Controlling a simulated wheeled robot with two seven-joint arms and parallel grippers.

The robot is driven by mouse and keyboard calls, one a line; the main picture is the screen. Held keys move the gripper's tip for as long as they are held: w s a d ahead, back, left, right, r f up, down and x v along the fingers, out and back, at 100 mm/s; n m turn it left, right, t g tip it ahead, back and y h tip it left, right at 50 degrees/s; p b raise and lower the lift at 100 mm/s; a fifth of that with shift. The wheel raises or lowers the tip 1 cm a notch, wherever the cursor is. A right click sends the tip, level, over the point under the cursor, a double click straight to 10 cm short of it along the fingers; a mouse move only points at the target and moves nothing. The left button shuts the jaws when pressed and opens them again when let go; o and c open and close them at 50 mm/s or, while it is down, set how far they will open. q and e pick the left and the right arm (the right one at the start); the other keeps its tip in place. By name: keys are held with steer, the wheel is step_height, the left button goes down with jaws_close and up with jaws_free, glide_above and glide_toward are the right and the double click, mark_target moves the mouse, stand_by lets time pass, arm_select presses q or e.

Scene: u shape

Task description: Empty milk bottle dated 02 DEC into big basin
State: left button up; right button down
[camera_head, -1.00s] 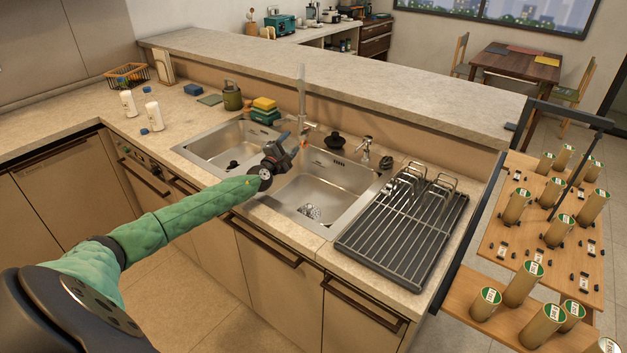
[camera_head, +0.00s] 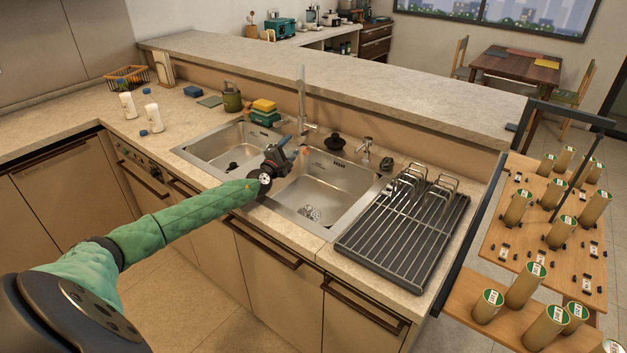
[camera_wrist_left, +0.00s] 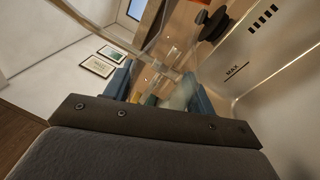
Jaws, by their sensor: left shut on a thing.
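My left gripper (camera_head: 286,143) is over the sink, near the divider and the left side of the big basin (camera_head: 335,190). In the left wrist view its blue fingers (camera_wrist_left: 160,92) are shut on a pale, see-through thing (camera_wrist_left: 180,95), seemingly a milk bottle. Its date label cannot be read, and the gripper mostly hides it in the head view. The wall of the big basin, marked MAX, fills the right of the wrist view. Two white milk bottles (camera_head: 128,105) (camera_head: 152,114) stand on the left counter. My right gripper is out of view.
A small basin (camera_head: 225,148) lies left of the big one. The faucet (camera_head: 302,100) rises behind. Sponges (camera_head: 264,109) and a green canister (camera_head: 232,98) stand behind the sink. A drying rack (camera_head: 405,225) is on the right. A blue cap (camera_head: 143,133) lies near the bottles.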

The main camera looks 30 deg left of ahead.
arm_select(q)
steer(key=shift+d, duration=0.1)
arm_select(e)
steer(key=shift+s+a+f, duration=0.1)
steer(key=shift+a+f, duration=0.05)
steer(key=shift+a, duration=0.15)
arm_select(q)
steer(key=shift+m, duration=0.3)
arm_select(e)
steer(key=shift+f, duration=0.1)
arm_select(q)
steer(key=shift+d, duration=0.15)
steer(key=shift+d+m, duration=0.1)
steer(key=shift+m, duration=0.4)
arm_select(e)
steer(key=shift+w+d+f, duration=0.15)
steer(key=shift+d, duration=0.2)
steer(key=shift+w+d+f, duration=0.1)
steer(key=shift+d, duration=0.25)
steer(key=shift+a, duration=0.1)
